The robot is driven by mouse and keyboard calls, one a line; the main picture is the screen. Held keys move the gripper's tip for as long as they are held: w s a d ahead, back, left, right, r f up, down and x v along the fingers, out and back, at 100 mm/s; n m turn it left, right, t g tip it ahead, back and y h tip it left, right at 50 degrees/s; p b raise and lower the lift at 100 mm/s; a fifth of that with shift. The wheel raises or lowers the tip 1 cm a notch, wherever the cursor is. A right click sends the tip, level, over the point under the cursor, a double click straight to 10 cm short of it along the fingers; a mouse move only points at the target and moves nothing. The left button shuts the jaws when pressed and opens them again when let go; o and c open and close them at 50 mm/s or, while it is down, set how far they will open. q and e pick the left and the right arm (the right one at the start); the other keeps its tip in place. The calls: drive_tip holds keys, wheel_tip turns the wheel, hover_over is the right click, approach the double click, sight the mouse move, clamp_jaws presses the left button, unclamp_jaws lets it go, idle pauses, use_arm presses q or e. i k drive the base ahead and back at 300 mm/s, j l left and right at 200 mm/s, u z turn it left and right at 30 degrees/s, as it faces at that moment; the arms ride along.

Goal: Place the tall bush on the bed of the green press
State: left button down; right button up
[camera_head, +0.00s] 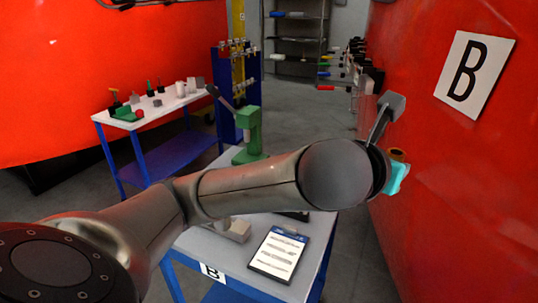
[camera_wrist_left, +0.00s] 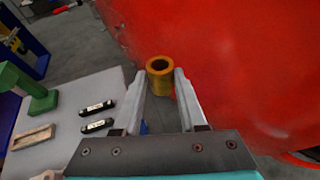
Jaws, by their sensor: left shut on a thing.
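The tall bush (camera_wrist_left: 160,86), a hollow brass-coloured cylinder, is held between the two fingertips of my left gripper (camera_wrist_left: 158,80) in the left wrist view. Its open end shows, and it is in the air in front of the red wall. In the head view a small part of the bush (camera_head: 397,154) shows past the end of my left arm; the fingers are hidden there. The green press (camera_head: 249,135) stands on the near table, left of my gripper and well apart from it. The press also shows at the left wrist view's edge (camera_wrist_left: 30,88).
The near table (camera_head: 205,247) carries a clipboard (camera_head: 279,254). In the wrist view, two dark labelled pieces (camera_wrist_left: 98,107) and a tan block (camera_wrist_left: 33,137) lie on it. A side table (camera_head: 150,121) with small parts stands at the back left. A red wall (camera_head: 450,170) is close on the right.

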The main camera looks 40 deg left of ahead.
sight(248, 159)
drive_tip(key=j+z, duration=0.35)
drive_tip(key=j, duration=1.6)
